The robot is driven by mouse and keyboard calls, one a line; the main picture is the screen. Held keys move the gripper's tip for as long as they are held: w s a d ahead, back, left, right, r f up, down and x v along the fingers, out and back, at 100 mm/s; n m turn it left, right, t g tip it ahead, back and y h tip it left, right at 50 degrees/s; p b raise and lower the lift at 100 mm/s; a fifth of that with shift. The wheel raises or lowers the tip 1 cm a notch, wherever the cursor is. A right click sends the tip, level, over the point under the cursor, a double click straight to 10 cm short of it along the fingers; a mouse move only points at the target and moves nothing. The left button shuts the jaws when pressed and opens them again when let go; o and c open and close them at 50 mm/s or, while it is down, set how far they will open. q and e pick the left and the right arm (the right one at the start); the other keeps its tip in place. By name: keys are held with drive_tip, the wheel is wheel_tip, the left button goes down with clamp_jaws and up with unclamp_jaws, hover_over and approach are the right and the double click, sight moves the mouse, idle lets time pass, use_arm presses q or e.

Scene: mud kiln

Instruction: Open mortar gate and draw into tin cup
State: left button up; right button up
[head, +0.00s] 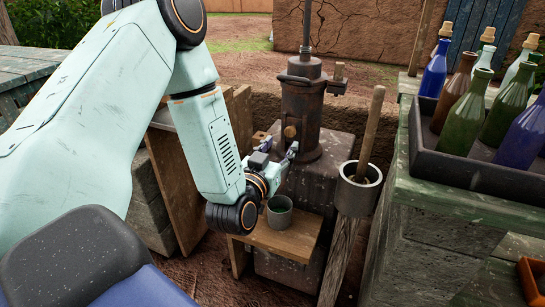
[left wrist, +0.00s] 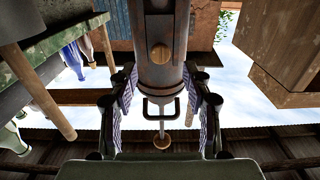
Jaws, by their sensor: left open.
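The mortar dispenser (head: 303,105) is a dark rusty upright cylinder on a stone block; its round wooden gate knob (head: 290,131) faces me. In the left wrist view the knob (left wrist: 161,53) shows on the cylinder (left wrist: 160,75). My left gripper (head: 276,153) is open just in front of and below the knob. In the wrist view its fingers (left wrist: 161,98) stand apart on either side of the cylinder, with nothing held. The tin cup (head: 279,213) stands upright on a small wooden stand (head: 285,240), below the gripper and in front of the dispenser. My right gripper is not in view.
A grey pot with a wooden stick (head: 360,188) stands on a post right of the dispenser. Further right, a tray (head: 430,165) of several corked bottles sits on a green cabinet (head: 430,215). Wooden boards (head: 170,185) lean left of the dispenser, behind my arm.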

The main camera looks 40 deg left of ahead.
use_arm(q)
drive_tip(key=v, duration=0.4)
drive_tip(key=shift+s, duration=0.2)
idle(0.3)
drive_tip(key=s+d+f+g+h+p, duration=0.1)
drive_tip(key=s+d+f+g+h, duration=0.2)
drive_tip(key=f, duration=0.4)
drive_tip(key=s+d+f+g+h+p, duration=0.1)
drive_tip(key=s+d+f+g, duration=0.3)
drive_tip(key=f, duration=0.3)
drive_tip(key=s+d+f+m+g+p, duration=0.1)
drive_tip(key=s+g, duration=0.4)
drive_tip(key=s, duration=0.6)
drive_tip(key=s+d+f+m+g+p, duration=0.1)
drive_tip(key=s+f+g+p, duration=0.3)
drive_tip(key=s, duration=0.7)
drive_tip(key=shift+s+d+g+p, duration=0.35)
drive_tip(key=shift+d+g+p, duration=0.15)
drive_tip(key=shift+d+g, duration=0.35)
